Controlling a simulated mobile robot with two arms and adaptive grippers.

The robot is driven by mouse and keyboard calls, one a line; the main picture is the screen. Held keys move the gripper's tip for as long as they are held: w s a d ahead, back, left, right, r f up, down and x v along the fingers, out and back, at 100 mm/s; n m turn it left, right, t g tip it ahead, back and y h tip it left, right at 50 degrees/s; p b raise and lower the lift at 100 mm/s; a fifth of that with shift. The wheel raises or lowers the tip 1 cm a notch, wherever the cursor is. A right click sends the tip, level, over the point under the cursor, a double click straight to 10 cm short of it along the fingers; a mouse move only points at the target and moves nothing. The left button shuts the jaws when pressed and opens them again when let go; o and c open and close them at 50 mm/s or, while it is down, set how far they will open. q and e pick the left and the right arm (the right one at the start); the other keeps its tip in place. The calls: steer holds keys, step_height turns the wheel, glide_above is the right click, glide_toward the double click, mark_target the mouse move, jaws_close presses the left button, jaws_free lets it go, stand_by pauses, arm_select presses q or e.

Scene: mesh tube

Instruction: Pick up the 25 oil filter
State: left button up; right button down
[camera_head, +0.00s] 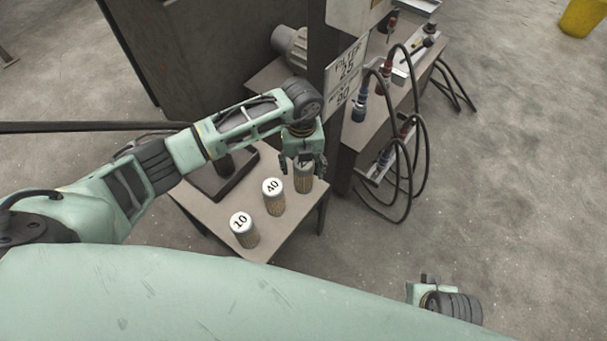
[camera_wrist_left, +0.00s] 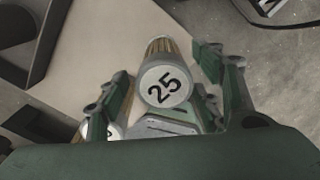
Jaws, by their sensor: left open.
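The 25 oil filter (camera_wrist_left: 165,86) shows in the left wrist view as a cylinder with a white top marked 25. In the head view the same filter (camera_head: 303,179) stands on the small table, its top hidden by my gripper. My left gripper (camera_head: 303,163) is open above it. In the left wrist view its fingers (camera_wrist_left: 160,95) are on either side of the filter's top, apart from it. Filters marked 40 (camera_head: 273,196) and 10 (camera_head: 243,230) stand in a row to the left of it. My right arm shows only partly at the lower right; its fingers are not visible.
The small table (camera_head: 204,214) carries a dark tray (camera_head: 226,179) behind the filters. Hoses (camera_head: 396,195) hang from the bench at the right.

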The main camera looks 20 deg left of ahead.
arm_select(q)
steer(key=shift+c, duration=0.5)
jaws_close()
